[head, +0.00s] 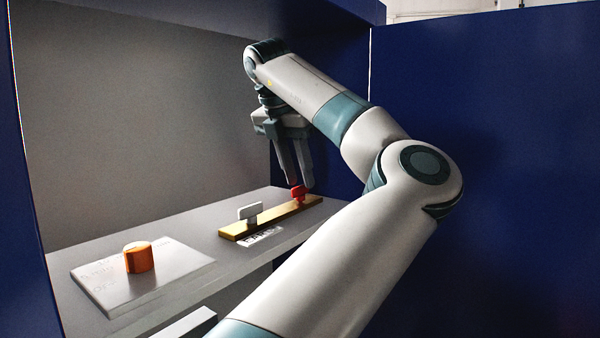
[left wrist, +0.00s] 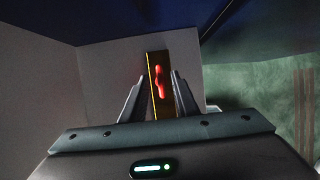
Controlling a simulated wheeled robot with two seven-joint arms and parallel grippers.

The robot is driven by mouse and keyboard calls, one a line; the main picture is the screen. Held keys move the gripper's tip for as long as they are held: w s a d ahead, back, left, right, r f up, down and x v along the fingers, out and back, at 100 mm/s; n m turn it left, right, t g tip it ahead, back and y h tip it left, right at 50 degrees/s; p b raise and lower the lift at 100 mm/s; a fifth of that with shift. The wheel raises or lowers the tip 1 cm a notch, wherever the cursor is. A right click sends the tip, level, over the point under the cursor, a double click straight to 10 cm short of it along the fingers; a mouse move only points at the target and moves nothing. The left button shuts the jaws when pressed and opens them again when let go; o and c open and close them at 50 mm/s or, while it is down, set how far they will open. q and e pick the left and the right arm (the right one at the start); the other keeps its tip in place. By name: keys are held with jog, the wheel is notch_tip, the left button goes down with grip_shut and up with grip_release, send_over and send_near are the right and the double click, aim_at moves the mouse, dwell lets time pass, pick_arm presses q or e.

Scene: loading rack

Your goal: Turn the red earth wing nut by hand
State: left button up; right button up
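The red wing nut (head: 298,192) stands at the far right end of a brass bar (head: 240,229) on the grey shelf. My left gripper (head: 301,184) points down right above it, its fingertips close to the nut's top. In the left wrist view the red nut (left wrist: 159,80) shows between the two spread fingers of the left gripper (left wrist: 158,80), with a gap on each side. The nut's wings run lengthwise along the bar there. Whether the fingertips reach down beside the nut, I cannot tell. My right gripper is in neither view.
An orange knob (head: 138,257) sits on a metal plate (head: 95,285) at the left. Blue walls (head: 490,150) enclose the shelf at the right and overhead.

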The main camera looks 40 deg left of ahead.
pick_arm(q)
jog(key=shift+x, duration=0.8)
jog(key=shift+c, duration=0.6)
jog(key=c, duration=0.5)
grip_shut()
